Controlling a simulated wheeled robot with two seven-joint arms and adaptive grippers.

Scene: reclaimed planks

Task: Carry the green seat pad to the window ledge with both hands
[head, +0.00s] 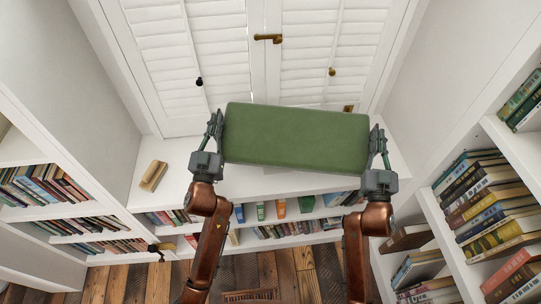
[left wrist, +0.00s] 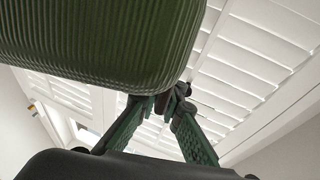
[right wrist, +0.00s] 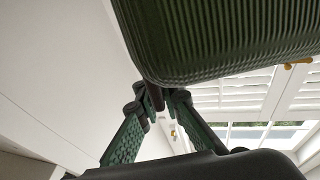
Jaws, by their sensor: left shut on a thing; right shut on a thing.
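The green seat pad (head: 297,137) is a rounded rectangular cushion, held up between my two grippers and slightly lower at its right end. My left gripper (head: 217,127) is shut on its left end, and my right gripper (head: 377,139) is shut on its right end. The pad's ribbed underside fills the top of the left wrist view (left wrist: 100,40) and the right wrist view (right wrist: 230,35). The white window ledge (head: 260,183) lies below and behind the pad in the head view. The pad hides part of it, and I cannot tell the gap between them.
A tan block-like object (head: 153,176) lies on the ledge at the left. White shutters (head: 190,60) with a brass handle (head: 268,38) stand behind. Bookshelves flank both sides (head: 485,205), and more books sit under the ledge. The plank floor (head: 130,284) shows below.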

